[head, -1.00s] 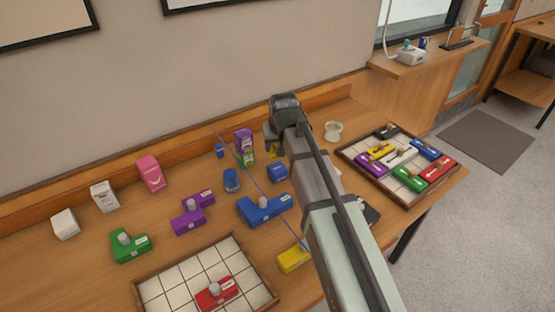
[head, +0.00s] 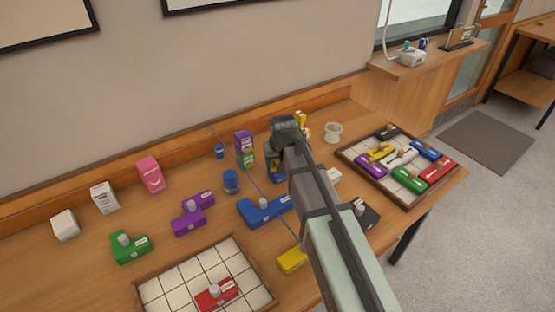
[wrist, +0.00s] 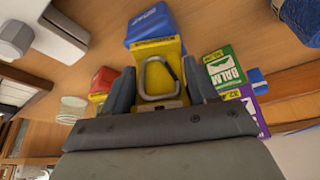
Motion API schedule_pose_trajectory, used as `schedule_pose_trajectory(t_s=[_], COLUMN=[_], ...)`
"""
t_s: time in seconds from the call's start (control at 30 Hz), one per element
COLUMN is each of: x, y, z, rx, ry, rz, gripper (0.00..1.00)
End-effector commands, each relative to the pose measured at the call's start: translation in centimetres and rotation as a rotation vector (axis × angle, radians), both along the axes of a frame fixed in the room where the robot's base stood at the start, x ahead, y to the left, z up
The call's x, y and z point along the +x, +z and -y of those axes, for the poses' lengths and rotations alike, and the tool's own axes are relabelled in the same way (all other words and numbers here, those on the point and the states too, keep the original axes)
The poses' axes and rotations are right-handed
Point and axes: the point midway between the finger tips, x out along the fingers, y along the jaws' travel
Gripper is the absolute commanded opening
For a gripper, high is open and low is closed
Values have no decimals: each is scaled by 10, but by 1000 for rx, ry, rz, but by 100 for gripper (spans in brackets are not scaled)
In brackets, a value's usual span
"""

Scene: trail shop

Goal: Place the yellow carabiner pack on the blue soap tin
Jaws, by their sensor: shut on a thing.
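The yellow carabiner pack (wrist: 172,50), with a grey carabiner on its face, is between the fingers of my gripper (wrist: 162,88) in the wrist view. My gripper is shut on it. The blue soap tin (wrist: 150,20) shows just past the pack at the top of the wrist view. In the head view the tin (head: 277,177) is partly hidden by my gripper (head: 274,152), which is over or close beside it. The held pack is mostly hidden there. I cannot tell whether pack and tin touch.
A green balm box (wrist: 224,68) and a purple box (wrist: 245,97) stand close beside my gripper. A red-and-yellow pack (wrist: 103,82) and a pale cup (head: 333,132) are on its other side. A blue tool piece (head: 263,209) lies nearer.

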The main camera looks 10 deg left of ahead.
Motion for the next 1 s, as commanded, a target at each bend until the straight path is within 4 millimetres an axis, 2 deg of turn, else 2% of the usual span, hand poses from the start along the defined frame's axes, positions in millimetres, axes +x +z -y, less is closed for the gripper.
schedule_pose_trajectory(t_s=[0.03, 0.07, 0.3, 0.67, 0.83, 1.0], x=[0, 0, 0, 0, -6, -16], y=[-2, -2, -1, 2, 17, 41], z=[0, 0, 0, 0, 3, 6], rx=[0, 0, 0, 0, 1, 1], ry=[0, 0, 0, 0, 0, 0], rz=[0, 0, 0, 1, 2, 2], gripper=[23, 58, 81, 83, 83, 83])
